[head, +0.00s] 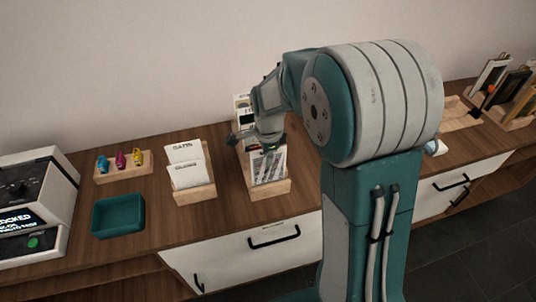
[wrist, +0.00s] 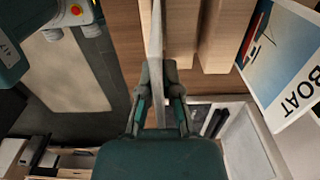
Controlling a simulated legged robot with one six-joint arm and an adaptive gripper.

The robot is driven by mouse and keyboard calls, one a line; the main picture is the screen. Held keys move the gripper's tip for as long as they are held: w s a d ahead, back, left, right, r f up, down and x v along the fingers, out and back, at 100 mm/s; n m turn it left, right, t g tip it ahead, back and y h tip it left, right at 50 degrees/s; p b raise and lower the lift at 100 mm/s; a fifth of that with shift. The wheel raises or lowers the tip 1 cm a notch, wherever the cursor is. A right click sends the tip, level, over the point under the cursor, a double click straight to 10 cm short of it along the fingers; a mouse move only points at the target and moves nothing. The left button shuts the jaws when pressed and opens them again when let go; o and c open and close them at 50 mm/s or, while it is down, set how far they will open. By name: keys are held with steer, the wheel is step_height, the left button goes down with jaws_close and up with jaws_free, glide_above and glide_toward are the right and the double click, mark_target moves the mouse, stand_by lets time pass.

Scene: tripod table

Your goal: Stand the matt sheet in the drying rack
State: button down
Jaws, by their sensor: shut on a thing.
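My gripper (wrist: 160,75) is shut on a thin pale sheet (wrist: 154,35), which shows edge-on between the fingertips in the wrist view. Its face and finish cannot be seen there. Wooden bars (wrist: 182,30) with gaps between them lie just right of the sheet; I cannot tell whether the sheet touches them. In the head view my gripper (head: 268,141) is over the middle wooden holder (head: 271,190), in front of printed cards (head: 268,165). My arm hides part of this area. Which wooden holder is the drying rack is not clear.
A printed card reading BOAT (wrist: 287,55) is close on the right in the wrist view. Left on the bench are a holder with white cards (head: 187,175), a teal tray (head: 118,214), a block with coloured clips (head: 123,170) and a machine (head: 35,205). Framed pieces (head: 490,75) stand far right.

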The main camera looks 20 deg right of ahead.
steer(key=shift+f, duration=1.45)
steer(key=shift+f, duration=0.1)
steer(key=c, duration=0.7)
jaws_free()
steer(key=shift+r, duration=4.55)
